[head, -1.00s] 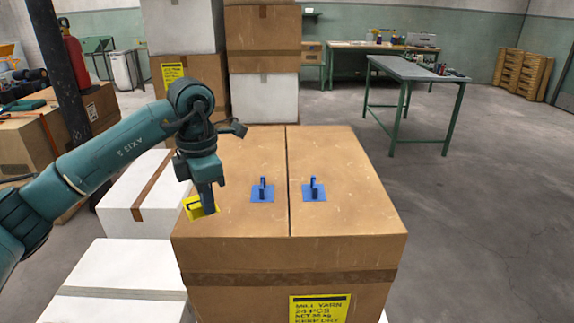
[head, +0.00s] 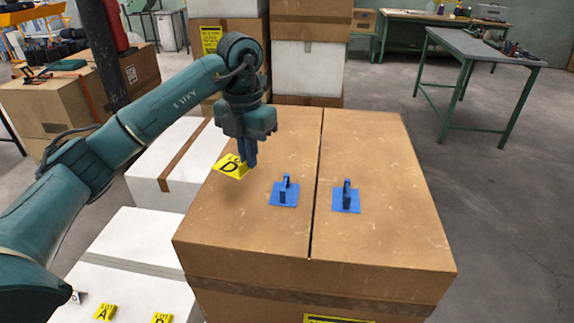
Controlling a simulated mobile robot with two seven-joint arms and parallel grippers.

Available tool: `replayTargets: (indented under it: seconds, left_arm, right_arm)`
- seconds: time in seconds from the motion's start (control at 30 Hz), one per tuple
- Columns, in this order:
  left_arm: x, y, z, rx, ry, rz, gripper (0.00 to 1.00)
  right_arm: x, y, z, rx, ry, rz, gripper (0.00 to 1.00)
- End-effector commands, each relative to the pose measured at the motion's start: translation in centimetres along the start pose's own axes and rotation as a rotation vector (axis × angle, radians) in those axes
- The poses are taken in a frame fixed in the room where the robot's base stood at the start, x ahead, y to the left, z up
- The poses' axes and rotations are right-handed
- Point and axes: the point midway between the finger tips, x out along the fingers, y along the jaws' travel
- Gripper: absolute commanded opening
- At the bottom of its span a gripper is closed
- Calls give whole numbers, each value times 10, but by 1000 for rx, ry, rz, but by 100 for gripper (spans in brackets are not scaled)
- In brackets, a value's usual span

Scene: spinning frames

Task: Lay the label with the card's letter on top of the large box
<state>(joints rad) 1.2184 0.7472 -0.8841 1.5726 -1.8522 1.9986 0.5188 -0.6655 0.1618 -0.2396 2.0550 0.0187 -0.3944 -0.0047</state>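The large brown box (head: 385,235) stands in front of me with its top showing. My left gripper (head: 248,162) is over the left part of that top, fingers pointing down. It is shut on a yellow label with a black D (head: 231,170), which lies at the fingertips near the box's left edge. I cannot tell whether the label touches the cardboard. Other yellow labels, one with an A (head: 104,313) and another (head: 162,318) partly cut off, are on the white box at lower left. The card is not clearly seen. My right gripper is out of view.
Two blue plates with upright handles, a left one (head: 285,194) and a right one (head: 346,198), stand on the large box's top. A white box (head: 170,165) is beside it on the left. Stacked boxes (head: 308,70) rise behind.

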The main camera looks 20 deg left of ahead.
Motion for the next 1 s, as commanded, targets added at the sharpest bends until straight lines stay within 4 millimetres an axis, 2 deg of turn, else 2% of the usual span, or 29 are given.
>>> replayTargets:
  seconds: [0.03,0.13,0.37,0.6,0.97,1.0]
  left_arm:
    - [11,0,-1,0,5,-2,0]
    - [28,0,-1,0,3,-1,0]
    - [47,0,0,1,1,0,0]
    - [77,0,-1,1,2,-1,0]
    - [82,0,0,1,-1,0,0]
    - [80,0,0,1,-1,0,7]
  right_arm:
    - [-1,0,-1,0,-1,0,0]
    - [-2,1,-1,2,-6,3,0]
    - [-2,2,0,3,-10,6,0]
    - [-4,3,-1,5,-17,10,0]
    - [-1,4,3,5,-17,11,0]
    - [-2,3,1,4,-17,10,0]
